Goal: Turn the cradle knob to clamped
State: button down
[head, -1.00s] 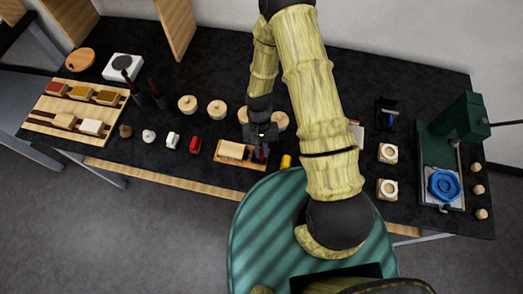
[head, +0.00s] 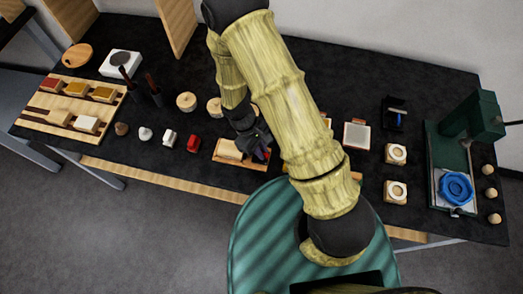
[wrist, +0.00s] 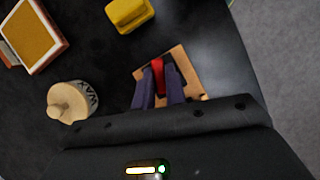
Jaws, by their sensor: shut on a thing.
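The cradle (head: 240,161) is a small wooden tray with a pale block in it, near the front edge of the black table in the head view. Its wood also shows in the wrist view (wrist: 186,62). The knob (wrist: 157,65) is a red lever at the cradle's right end. My gripper (wrist: 160,82) has its two purple fingers on either side of the red knob and is shut on it. In the head view my gripper (head: 262,153) is at the cradle's right end. The fingers hide part of the knob, and I cannot read any mark by it.
A yellow block (wrist: 129,13), a wooden-lidded jar marked WAX (wrist: 72,103) and a framed amber pad (wrist: 35,35) lie near the gripper. A red block (head: 193,143) stands left of the cradle. A green press (head: 455,160) stands far right.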

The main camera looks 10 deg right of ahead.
jog(key=n+t+b, duration=0.1)
jog(key=n, duration=0.2)
jog(key=shift+a+h+b, duration=0.1)
jog(key=shift+h+b, duration=0.2)
jog(key=shift+n, duration=0.3)
jog(key=c, duration=1.4)
grip_release()
jog(key=shift+c, duration=0.2)
jog(key=b+v, duration=0.1)
jog(key=v, duration=1.6)
jog(key=shift+s+r, duration=0.2)
jog(key=shift+r, duration=0.05)
